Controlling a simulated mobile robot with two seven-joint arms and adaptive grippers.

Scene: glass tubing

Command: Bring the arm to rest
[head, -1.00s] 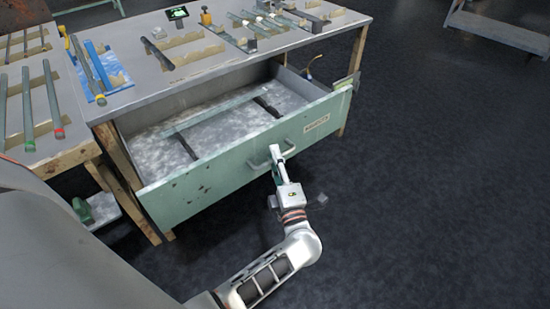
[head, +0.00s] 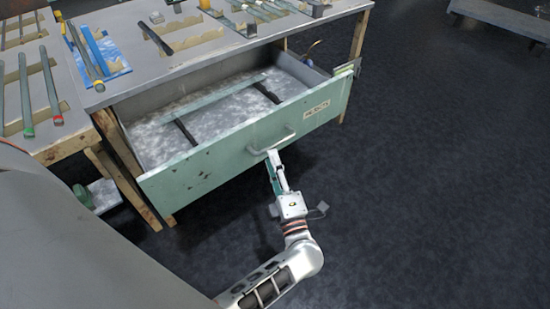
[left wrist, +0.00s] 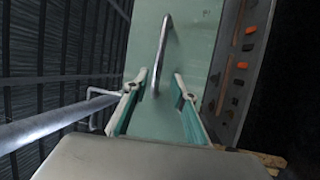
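My left gripper (head: 274,166) is in front of the pale green drawer front (head: 195,177), just short of its bar handle (head: 272,143). In the left wrist view my left gripper (left wrist: 160,88) has its two fingers spread, with nothing between them. The handle (left wrist: 161,55) stands ahead of the fingertips on the green front, apart from them. The drawer is pulled well out of the bench. My right gripper is not in view.
The bench top (head: 110,22) carries tubes, wooden racks and a blue mat (head: 110,62). A side table (head: 65,138) with long tubes stands at left. Another bench (head: 500,22) is at the far upper right. The dark floor (head: 440,190) at right is clear.

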